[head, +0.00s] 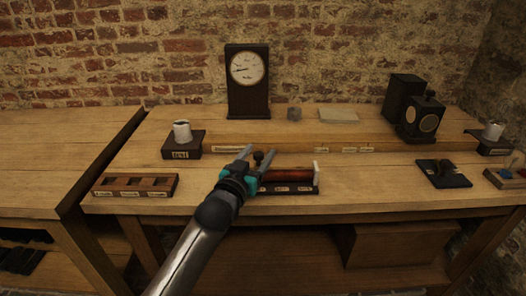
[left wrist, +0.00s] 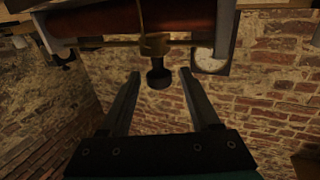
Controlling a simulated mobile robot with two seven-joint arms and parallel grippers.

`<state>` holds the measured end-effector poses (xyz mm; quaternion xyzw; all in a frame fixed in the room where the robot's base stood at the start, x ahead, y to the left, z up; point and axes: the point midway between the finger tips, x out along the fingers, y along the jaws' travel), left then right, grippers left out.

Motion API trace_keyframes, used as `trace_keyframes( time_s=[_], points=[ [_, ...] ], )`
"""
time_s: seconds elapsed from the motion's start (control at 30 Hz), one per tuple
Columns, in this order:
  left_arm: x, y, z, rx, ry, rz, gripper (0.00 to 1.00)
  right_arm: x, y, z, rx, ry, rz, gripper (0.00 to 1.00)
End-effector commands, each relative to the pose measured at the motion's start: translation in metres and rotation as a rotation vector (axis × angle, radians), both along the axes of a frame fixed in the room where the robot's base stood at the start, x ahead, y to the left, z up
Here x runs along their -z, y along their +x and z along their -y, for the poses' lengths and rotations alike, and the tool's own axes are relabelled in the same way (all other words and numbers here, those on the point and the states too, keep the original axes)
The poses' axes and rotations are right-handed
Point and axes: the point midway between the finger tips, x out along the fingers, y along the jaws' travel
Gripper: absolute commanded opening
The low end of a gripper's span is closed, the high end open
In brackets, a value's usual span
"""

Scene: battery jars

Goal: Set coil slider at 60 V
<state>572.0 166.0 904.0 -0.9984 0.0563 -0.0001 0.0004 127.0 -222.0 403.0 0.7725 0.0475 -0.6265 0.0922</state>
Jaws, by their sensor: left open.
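The coil slider is a dark red-brown wound coil (head: 292,175) on a dark base with pale labels (head: 282,189). It has a white post at its right end. A small dark slider knob (head: 258,156) stands up near the coil's left part. My left gripper (head: 258,152) is open, its fingers on either side of the knob. In the left wrist view the knob (left wrist: 159,78) sits between the open fingertips (left wrist: 159,76), with gaps on both sides. The coil (left wrist: 100,20) shows upside down above it. The label text is too small to read. My right gripper is not in view.
A dial instrument in a dark case (head: 247,84) stands at the back. A wooden tray with compartments (head: 136,185) lies at left. A dark switch block (head: 443,174) lies at right. The table between is clear.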

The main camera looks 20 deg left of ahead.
Motion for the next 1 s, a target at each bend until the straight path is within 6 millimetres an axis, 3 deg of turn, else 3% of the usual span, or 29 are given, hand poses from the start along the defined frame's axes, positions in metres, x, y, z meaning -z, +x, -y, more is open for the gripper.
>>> trace_keyframes(
  time_s=[0.3, 0.73, 1.0],
  points=[
    [0.001, 0.029, 0.004, 0.001, -0.001, 0.000, 0.63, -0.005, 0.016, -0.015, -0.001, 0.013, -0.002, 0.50],
    [0.000, 0.034, 0.004, 0.001, -0.001, 0.000, 0.63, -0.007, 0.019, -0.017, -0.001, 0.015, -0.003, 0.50],
    [0.000, 0.034, 0.004, 0.000, -0.001, 0.000, 0.34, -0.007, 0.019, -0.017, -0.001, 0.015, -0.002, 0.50]
  ],
)
